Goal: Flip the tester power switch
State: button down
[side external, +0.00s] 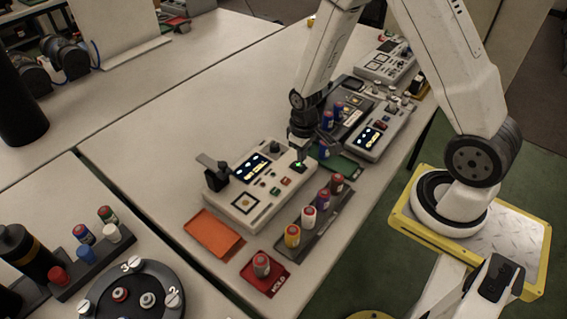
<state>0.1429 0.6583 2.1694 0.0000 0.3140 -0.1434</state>
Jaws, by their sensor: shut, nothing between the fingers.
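The tester (240,207) is a pale box on the table with a lit screen (251,167), several coloured buttons and a black clamp-like part (213,172) at its left end. A small green light (298,164) glows near its right end. My gripper (299,152) points down just above that end, close to the green light. Its fingers are small and dark here; they are shut with nothing held. I cannot tell whether the tips touch the tester. The power switch cannot be made out clearly; the gripper may cover it.
A dark rack (314,222) with several coloured cylinders stands in front of the tester. A red HOLD tray (267,273) holds one cylinder. An orange tray (214,234) lies at the left. A second device (372,137) and blue cylinders (327,121) stand close behind my gripper.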

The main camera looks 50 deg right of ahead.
aim_at(301, 167)
jog(key=shift+f, duration=1.1)
dwell(1.1)
jog(key=shift+r, duration=3.5)
jog(key=shift+r, duration=0.1)
jog(key=shift+s+a+r, duration=0.1)
jog(key=shift+a+r, duration=0.05)
jog(key=s+a+r+t, duration=0.2)
jog(key=s+a+r, duration=0.2)
jog(key=s+r, duration=0.2)
jog(key=shift+s+a+r+t, duration=0.15)
jog(key=shift+a+r+t, duration=0.2)
jog(key=shift+r, duration=0.8)
